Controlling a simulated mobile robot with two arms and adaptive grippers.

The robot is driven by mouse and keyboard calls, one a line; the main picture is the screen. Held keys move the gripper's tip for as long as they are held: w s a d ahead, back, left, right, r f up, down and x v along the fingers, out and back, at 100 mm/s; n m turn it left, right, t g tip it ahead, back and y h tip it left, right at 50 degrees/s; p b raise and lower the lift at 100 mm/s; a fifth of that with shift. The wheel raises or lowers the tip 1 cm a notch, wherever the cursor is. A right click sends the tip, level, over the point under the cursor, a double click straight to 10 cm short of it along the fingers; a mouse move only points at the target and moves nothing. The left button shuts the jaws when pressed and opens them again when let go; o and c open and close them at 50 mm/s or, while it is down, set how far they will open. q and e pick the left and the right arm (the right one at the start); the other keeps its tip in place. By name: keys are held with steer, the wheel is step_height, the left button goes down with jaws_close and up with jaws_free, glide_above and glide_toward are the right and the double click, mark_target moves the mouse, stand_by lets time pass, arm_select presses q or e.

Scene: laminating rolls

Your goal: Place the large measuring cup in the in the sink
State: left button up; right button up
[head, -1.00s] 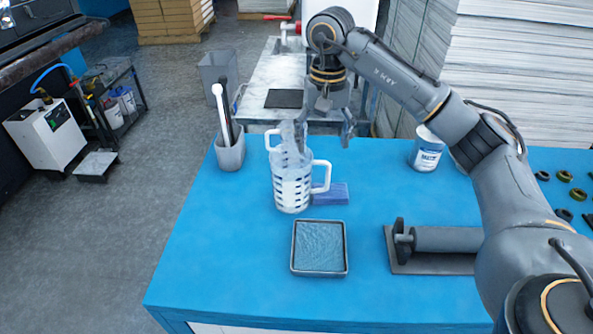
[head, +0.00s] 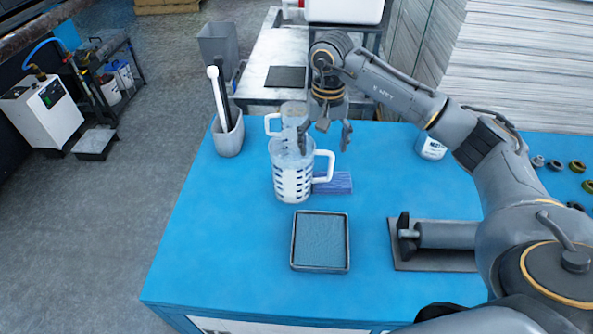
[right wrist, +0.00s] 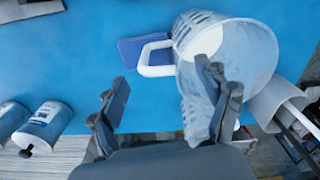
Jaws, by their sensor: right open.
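A clear measuring cup (head: 291,180) with dark markings and a white handle stands upright on the blue table. A second clear cup (head: 292,113) stands just behind it, partly hidden by the first, its handle to the left. The front cup looks the larger. My right gripper (head: 325,145) is open and empty, fingers down, just behind and right of the front cup's rim. In the right wrist view the cup (right wrist: 245,55) with its white handle (right wrist: 155,58) lies beyond the right finger, close to it. I cannot clearly make out a sink. My left gripper is out of view.
A blue block (head: 335,184) lies beside the cup's handle. A square tray (head: 321,266) sits in front, a roller (head: 445,235) to the right, a grey holder (head: 229,135) at left and a can (head: 430,147) behind. A white tub (head: 345,10) stands at the back.

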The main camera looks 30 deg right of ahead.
mark_target(324, 152)
steer(key=f, duration=0.1)
steer(key=f+p, duration=0.2)
steer(key=f, duration=0.1)
steer(key=shift+s+f, duration=0.1)
steer(key=shift+s, duration=0.2)
steer(key=shift+w+f, duration=0.1)
steer(key=shift+f, duration=0.25)
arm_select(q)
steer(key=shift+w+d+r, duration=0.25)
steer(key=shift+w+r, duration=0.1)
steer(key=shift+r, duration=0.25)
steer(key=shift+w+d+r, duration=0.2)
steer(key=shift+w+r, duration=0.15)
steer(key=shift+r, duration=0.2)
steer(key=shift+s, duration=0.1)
arm_select(e)
steer(key=shift+c, duration=0.5)
